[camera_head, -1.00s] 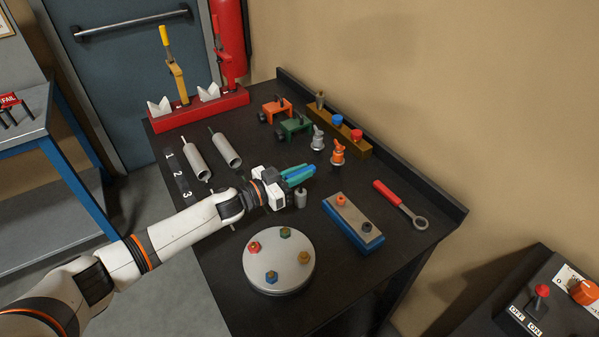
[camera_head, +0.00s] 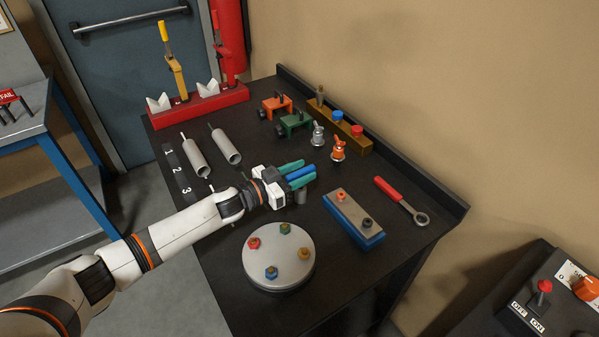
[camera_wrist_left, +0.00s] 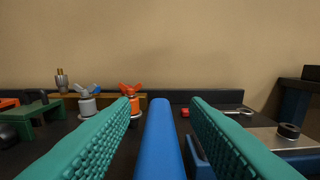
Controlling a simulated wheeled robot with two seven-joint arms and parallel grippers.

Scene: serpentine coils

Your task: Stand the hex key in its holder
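My left gripper (camera_head: 297,174) is open above the middle of the black table, its two teal fingers spread. A blue bar, which looks like the hex key's handle (camera_head: 301,173), lies between the fingers. In the left wrist view the blue handle (camera_wrist_left: 160,140) points straight ahead, with a gap on each side between it and the fingers. A small grey cylinder (camera_head: 300,197), which may be the holder, stands just below the gripper, partly covered. The key's shaft is hidden, so I cannot tell whether it is in the cylinder. My right gripper is not in view.
A round grey plate (camera_head: 264,273) with coloured knobs is in front. A blue-based block (camera_head: 368,241) and red-handled wrench (camera_head: 391,191) are at right. Grey and orange wing-topped pieces (camera_head: 338,155) and a green clamp (camera_head: 295,126) stand behind. Two grey tubes (camera_head: 196,158) lie left.

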